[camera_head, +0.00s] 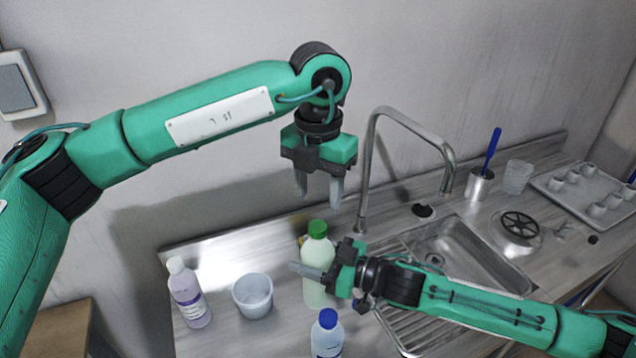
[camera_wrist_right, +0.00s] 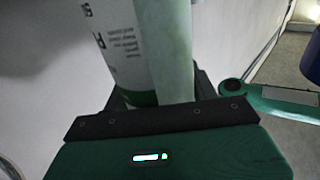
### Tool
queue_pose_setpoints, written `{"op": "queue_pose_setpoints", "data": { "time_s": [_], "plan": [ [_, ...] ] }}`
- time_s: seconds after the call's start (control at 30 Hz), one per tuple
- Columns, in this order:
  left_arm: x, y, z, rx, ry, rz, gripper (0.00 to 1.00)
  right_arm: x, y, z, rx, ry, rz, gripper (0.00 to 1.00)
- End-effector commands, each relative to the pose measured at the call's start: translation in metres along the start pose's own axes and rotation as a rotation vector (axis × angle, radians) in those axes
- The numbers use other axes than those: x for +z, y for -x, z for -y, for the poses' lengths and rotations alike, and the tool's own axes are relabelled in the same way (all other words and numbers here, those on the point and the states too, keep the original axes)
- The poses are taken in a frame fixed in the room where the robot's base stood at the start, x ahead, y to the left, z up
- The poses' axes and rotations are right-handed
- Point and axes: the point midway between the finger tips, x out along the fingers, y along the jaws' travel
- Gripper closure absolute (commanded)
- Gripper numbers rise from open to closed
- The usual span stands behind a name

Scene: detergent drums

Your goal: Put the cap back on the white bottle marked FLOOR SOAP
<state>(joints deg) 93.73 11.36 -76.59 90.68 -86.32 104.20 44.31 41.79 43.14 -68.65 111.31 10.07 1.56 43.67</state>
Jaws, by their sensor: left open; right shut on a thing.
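A pale bottle (camera_head: 316,291) stands upright on the counter with a green cap (camera_head: 317,229) at its top; I cannot tell whether it is screwed down. My right gripper (camera_head: 305,270) is shut on this bottle from the right, below the cap. My left gripper (camera_head: 318,198) is open and empty, pointing down above the green cap and apart from it. The bottle's middle is partly hidden by the right gripper.
A lilac bottle with a white cap (camera_head: 189,295) and a white tub (camera_head: 253,296) stand left. A blue-capped bottle (camera_head: 327,334) stands in front. The tap (camera_head: 370,170) rises close right of my left gripper. The sink (camera_head: 460,250) and a tray of cups (camera_head: 590,190) lie right.

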Motion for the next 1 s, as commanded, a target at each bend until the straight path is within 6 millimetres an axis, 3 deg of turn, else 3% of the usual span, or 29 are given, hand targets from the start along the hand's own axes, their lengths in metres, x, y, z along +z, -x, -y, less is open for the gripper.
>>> {"op": "queue_pose_setpoints", "data": {
  "time_s": [0.7,1.0],
  "plan": [
    [-0.0006,0.0076,0.0000,-0.001,1.119,-0.003,0.51,-0.0016,-0.0002,0.0001,-0.001,0.001,-0.003,1.00],
    [-0.0007,0.0088,0.0000,-0.001,1.341,-0.004,0.51,-0.0016,-0.0002,0.0000,-0.001,0.001,-0.003,1.00]
  ]
}}
